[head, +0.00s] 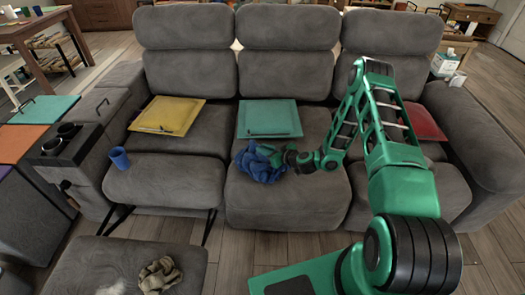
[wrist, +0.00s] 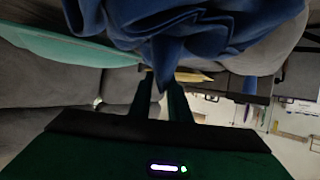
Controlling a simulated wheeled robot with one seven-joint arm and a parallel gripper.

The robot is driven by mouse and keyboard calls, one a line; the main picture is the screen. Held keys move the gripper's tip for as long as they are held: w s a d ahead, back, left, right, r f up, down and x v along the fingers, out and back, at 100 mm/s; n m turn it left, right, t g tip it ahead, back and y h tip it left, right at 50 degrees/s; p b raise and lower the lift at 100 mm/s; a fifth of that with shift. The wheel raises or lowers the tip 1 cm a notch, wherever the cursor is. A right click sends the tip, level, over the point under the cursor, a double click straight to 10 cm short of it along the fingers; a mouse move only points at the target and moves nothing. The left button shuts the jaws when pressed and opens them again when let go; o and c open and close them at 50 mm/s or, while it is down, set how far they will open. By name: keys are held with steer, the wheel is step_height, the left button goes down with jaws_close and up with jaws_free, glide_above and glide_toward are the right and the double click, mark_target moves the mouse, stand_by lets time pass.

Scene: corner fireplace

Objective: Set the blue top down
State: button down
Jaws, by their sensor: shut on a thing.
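The blue top (head: 258,165) is a crumpled cloth at the front of the sofa's middle seat (head: 290,200), just in front of the teal square tray (head: 269,119). My gripper (head: 279,158) reaches in from the right and is shut on the top's right side. In the wrist view the blue top (wrist: 190,30) fills the upper middle, and a fold of it runs down between the two fingers of my gripper (wrist: 163,85). I cannot tell whether the top touches the seat. The fingertips are partly hidden by the cloth.
A yellow tray (head: 167,115) lies on the left seat and a red one (head: 425,122) on the right seat, partly behind my arm. A crumpled brownish cloth (head: 159,276) lies on the grey ottoman (head: 190,265) in front.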

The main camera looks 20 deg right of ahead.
steer(key=c, duration=1.7)
jaws_free()
steer(key=shift+o, duration=0.2)
